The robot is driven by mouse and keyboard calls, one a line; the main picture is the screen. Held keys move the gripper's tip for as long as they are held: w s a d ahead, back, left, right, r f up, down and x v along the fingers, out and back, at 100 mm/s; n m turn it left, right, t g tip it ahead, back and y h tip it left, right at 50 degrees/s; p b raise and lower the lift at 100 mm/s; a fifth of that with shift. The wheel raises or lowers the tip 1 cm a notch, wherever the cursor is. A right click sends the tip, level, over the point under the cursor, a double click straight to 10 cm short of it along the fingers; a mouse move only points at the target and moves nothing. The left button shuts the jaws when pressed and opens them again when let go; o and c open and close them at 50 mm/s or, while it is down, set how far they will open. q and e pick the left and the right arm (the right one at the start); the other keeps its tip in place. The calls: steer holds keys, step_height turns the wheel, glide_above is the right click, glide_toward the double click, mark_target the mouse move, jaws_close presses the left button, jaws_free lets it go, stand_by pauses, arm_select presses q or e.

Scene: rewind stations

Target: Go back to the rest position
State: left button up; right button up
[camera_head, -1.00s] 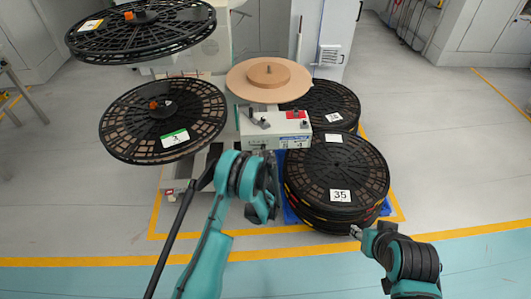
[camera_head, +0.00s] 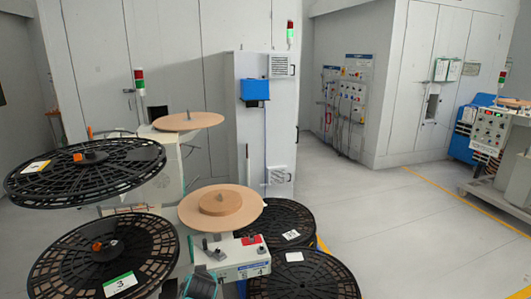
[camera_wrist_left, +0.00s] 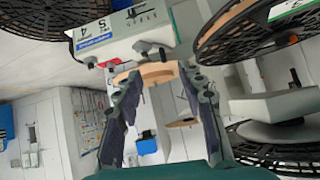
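My left gripper (camera_wrist_left: 163,98) shows in the left wrist view with its two fingers spread apart. No object is held between them; a tan disc (camera_wrist_left: 150,72) of the rewind station appears in the gap, behind the fingers. In the head view only a dark part of my left arm (camera_head: 200,287) shows at the bottom edge, and its fingers cannot be made out there. My right gripper is outside both views.
The station carries black reels, one upper (camera_head: 120,172) and one lower (camera_head: 70,262), and a control box (camera_head: 232,258). More black reels (camera_head: 310,278) are stacked right of it. A grey cabinet (camera_head: 265,140) stands behind. Open floor (camera_head: 400,235) lies to the right.

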arm_select(q)
steer(key=s+d+r+m+g+h, duration=0.2)
steer(key=s, duration=2.6)
steer(key=shift+s+d+r+g+h, duration=0.15)
steer(key=shift+s+g+h, duration=0.25)
